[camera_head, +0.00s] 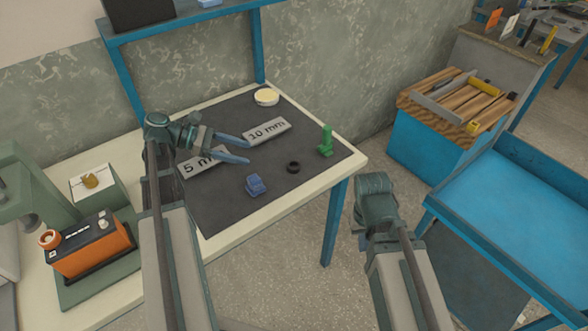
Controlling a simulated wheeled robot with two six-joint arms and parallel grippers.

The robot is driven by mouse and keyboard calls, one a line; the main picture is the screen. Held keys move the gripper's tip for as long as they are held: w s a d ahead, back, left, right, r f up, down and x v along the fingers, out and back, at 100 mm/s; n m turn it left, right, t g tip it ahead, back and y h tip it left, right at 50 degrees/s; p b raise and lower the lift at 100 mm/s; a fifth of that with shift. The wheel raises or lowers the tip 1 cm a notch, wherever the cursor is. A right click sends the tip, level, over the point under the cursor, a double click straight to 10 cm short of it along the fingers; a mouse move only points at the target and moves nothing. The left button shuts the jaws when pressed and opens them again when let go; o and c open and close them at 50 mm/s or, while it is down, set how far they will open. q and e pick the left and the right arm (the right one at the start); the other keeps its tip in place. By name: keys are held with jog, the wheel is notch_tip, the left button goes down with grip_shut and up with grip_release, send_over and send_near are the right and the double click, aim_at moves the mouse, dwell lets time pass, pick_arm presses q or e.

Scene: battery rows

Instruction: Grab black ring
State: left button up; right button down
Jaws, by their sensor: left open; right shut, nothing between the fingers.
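The black ring (293,167) lies flat on the dark mat (215,215) near the front right part of the table. My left gripper (249,153) is open above the mat, to the left of the ring and apart from it. Its blue fingers point right, with nothing between them. My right arm comes in from the bottom right, beyond the table's right edge. The fingers of my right gripper are not visible.
A blue part (256,185) sits left of the ring and a green part (326,143) right of it. Plates marked "10 mm" (267,131) and "5 mm" (203,162) lie behind. A round cream container (266,97) stands at the back. A blue cart (530,205) is at right.

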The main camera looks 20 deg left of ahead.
pick_arm(q)
jog(key=b, duration=0.3)
send_near(287, 165)
jog(key=x, duration=0.3)
jog(key=shift+s, duration=0.1)
jog(key=shift+w+d+f, duration=0.1)
jog(key=shift+w+d, duration=0.15)
jog(key=shift+d, duration=0.45)
jog(key=shift+d, duration=0.1)
jog(key=b+x, duration=0.2)
jog(key=x, duration=0.2)
jog(key=shift+w+f, duration=0.1)
jog(key=shift+f, duration=0.15)
jog(key=shift+w+d, duration=0.2)
jog(key=shift+d, duration=0.2)
jog(key=shift+c, duration=0.3)
grip_shut()
